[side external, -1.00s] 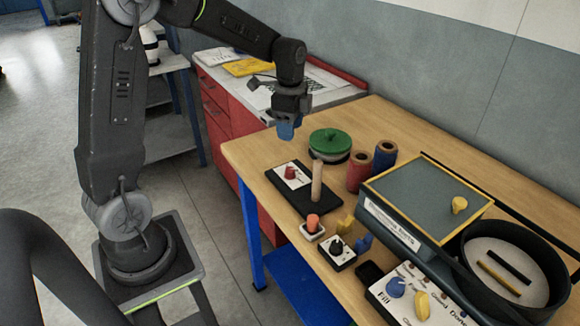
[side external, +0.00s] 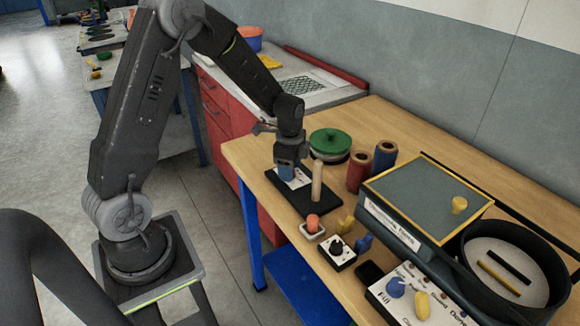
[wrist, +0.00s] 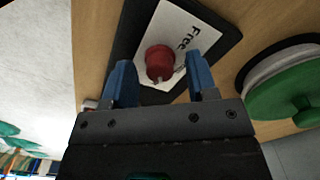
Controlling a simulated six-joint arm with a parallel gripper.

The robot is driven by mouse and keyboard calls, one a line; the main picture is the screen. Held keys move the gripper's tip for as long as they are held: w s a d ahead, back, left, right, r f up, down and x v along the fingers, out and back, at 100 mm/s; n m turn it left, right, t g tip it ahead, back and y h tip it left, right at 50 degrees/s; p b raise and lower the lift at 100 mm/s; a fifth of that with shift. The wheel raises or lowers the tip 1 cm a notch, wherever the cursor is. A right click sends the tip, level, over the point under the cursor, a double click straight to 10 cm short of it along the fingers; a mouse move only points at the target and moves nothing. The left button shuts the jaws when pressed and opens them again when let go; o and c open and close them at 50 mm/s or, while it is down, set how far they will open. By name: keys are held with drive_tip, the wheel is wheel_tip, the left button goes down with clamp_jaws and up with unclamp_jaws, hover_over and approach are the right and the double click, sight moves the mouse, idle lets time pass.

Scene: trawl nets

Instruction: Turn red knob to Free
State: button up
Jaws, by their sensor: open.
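The red knob (wrist: 160,62) sits on a white label plate (wrist: 187,22) in the wrist view. The word "Free" is printed on the plate to the right of the knob. My gripper (wrist: 160,75) is open, with one blue finger on each side of the knob and a gap between them. The wrist view does not show clearly whether either finger touches it. In the side view my gripper (side external: 286,172) is low over the black base board (side external: 309,201) and hides the red knob. A wooden peg (side external: 317,181) stands upright on the same board.
A green-lidded round container (side external: 330,144) stands just behind the board; it also shows right of my gripper in the wrist view (wrist: 288,90). Red and blue cylinders (side external: 385,155) are farther right. A button box (side external: 312,227) and a black-knob box (side external: 337,252) are in front.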

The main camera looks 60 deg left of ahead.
drive_tip(key=c, duration=0.9)
drive_tip(key=shift+c, duration=0.2)
